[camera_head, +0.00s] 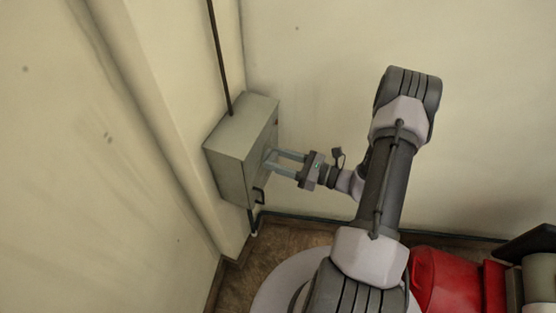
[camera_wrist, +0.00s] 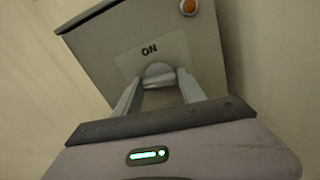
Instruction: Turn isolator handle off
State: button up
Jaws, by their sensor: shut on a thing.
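The isolator box (camera_head: 232,150) is a grey-green cabinet on the wall in the head view. In the wrist view the box (camera_wrist: 205,50) shows its face with an "ON" label (camera_wrist: 149,49). The isolator handle (camera_wrist: 158,72) is a light grey rounded piece just below the label, partly hidden between the fingers. My gripper (camera_wrist: 160,86) has its two fingers on either side of this handle and is shut on it. In the head view my gripper (camera_head: 272,160) reaches the box's right-hand face, and the handle itself cannot be made out there.
An orange round button or lamp (camera_wrist: 188,7) sits on the box face above the label. A black lever (camera_head: 259,195) sticks out low on the box. A dark conduit (camera_head: 220,60) runs up from its top. Walls stand close behind and to the left.

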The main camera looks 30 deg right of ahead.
jog(key=shift+n, duration=0.8)
jog(key=o, duration=1.4)
jog(key=shift+c, duration=0.2)
jog(key=shift+s, duration=0.1)
jog(key=p+v, duration=0.3)
jog(key=v, duration=1.4)
jog(key=shift+s+d, duration=0.1)
jog(key=shift+d, duration=0.05)
